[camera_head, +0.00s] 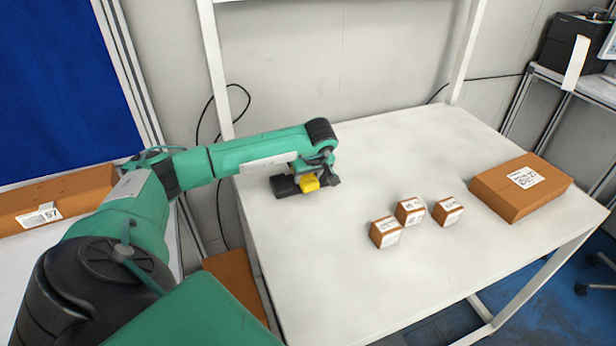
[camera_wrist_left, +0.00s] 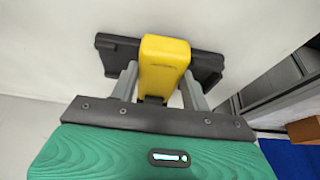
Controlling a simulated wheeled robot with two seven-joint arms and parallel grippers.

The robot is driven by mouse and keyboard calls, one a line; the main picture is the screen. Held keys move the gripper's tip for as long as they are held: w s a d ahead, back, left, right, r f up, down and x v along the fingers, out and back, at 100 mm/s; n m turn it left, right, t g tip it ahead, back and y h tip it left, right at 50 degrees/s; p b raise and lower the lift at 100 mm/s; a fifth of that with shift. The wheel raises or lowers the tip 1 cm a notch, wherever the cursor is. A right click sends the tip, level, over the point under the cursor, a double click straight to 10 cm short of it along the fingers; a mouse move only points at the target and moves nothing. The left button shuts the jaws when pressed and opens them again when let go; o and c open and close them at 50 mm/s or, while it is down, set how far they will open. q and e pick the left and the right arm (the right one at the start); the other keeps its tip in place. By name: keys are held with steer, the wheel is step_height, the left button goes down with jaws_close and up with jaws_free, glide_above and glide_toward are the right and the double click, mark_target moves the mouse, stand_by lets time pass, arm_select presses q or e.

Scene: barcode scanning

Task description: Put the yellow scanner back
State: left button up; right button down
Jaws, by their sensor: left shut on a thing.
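The yellow scanner (camera_head: 310,184) is at the left back part of the white table, at the end of my left arm. It also shows in the left wrist view (camera_wrist_left: 164,65), between the two grey fingers. My left gripper (camera_head: 318,176) is shut on the scanner; in the left wrist view the fingers (camera_wrist_left: 158,85) stand at both sides of its yellow body. A black base (camera_head: 284,186) lies at the scanner, and in the left wrist view this black base (camera_wrist_left: 118,52) spans behind it. I cannot tell whether the scanner sits fully in it. My right gripper is not in view.
Three small brown boxes with labels (camera_head: 385,232) stand mid-table. A larger flat brown box (camera_head: 519,188) lies at the right. A black device (camera_head: 566,45) stands at the back right. The white table's (camera_head: 330,270) front is clear.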

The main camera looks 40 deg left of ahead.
arm_select(q)
steer(key=shift+f, duration=0.8)
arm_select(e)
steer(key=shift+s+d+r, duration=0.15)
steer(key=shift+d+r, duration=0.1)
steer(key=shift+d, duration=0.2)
arm_select(q)
steer(key=shift+f, duration=0.1)
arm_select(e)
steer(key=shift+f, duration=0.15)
arm_select(q)
steer(key=o, duration=1.1)
steer(key=shift+o, duration=0.2)
